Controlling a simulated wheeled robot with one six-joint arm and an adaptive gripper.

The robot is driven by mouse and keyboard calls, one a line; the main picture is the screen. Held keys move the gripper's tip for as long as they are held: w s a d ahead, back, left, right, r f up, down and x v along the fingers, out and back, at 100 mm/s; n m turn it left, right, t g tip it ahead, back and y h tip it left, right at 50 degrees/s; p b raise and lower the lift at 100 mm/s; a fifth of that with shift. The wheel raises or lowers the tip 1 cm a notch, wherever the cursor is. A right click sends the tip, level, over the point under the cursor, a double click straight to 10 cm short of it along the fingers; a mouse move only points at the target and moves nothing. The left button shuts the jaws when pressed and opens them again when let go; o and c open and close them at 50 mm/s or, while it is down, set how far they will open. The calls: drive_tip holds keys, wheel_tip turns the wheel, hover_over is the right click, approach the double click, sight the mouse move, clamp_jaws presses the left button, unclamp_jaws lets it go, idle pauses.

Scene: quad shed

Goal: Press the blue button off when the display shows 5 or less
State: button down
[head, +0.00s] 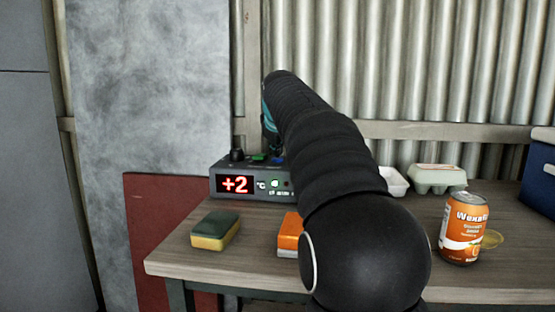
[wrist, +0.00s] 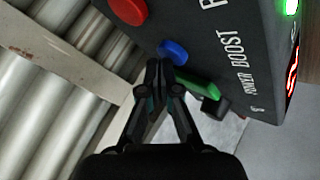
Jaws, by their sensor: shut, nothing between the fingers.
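The grey control box (head: 262,168) stands on the table, and its red display (head: 235,184) reads +2 °C. In the wrist view, the blue button (wrist: 173,52) sits on the box's top between a red button (wrist: 128,10) and a green switch (wrist: 198,88). My gripper (wrist: 157,66) is shut and empty, with its fingertips close beside the blue button; I cannot tell whether they touch it. In the head view, my arm reaches over the table and the gripper end is above the box, mostly hidden by the arm.
A green-yellow sponge (head: 215,230) and an orange block (head: 290,236) lie in front of the box. An orange can (head: 464,228), egg carton (head: 438,178) and blue crate (head: 540,180) are to the right. A corrugated wall (head: 400,60) stands behind the table.

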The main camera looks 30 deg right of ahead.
sight(278, 159)
drive_tip(key=shift+f, duration=0.3)
drive_tip(key=shift+r, duration=0.1)
idle(0.4)
drive_tip(key=shift+r+p, duration=0.85)
wheel_tip(278, 159, up, 5)
drive_tip(key=p, duration=0.5)
drive_tip(key=shift+s, duration=0.1)
idle(0.7)
